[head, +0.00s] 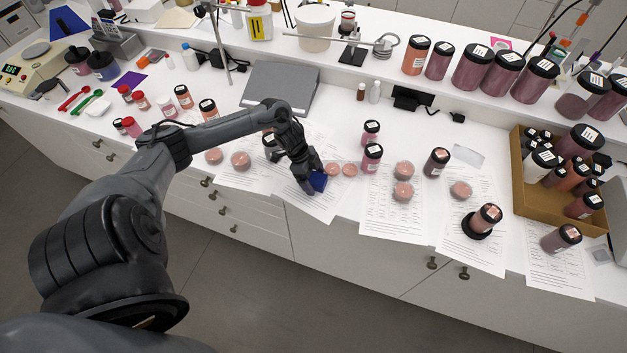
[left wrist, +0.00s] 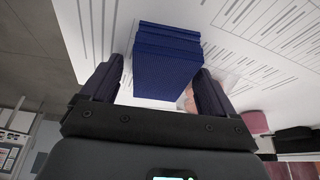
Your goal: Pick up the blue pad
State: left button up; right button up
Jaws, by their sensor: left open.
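The blue pad (head: 318,181) is a small dark blue ribbed block near the front edge of the bench, on a printed sheet. In the left wrist view the blue pad (left wrist: 167,58) lies ahead of and between the two fingers. My left gripper (head: 309,184) is at the pad, and its fingers hide part of it in the head view. In the left wrist view my left gripper (left wrist: 158,88) is open, with a gap visible beside the left finger. Whether the right finger touches the pad is unclear. My right gripper is not in view.
Printed sheets (head: 395,225) lie along the bench front, with small pink dishes (head: 349,170) just right of the pad. A pigment jar (head: 372,157) stands further right. A grey laptop-like slab (head: 280,86) lies behind my arm. A cardboard tray (head: 540,205) of jars is at the right.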

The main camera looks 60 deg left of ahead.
aim_at(314, 177)
pick_arm(q)
jog(key=c, duration=1)
jog(key=shift+r, duration=0.1)
jog(key=shift+c, duration=0.2)
notch_tip(314, 177, up, 18)
jog(key=shift+p, duration=0.35)
jog(key=o, duration=0.4)
jog(key=shift+a, duration=0.1)
jog(key=c, duration=0.3)
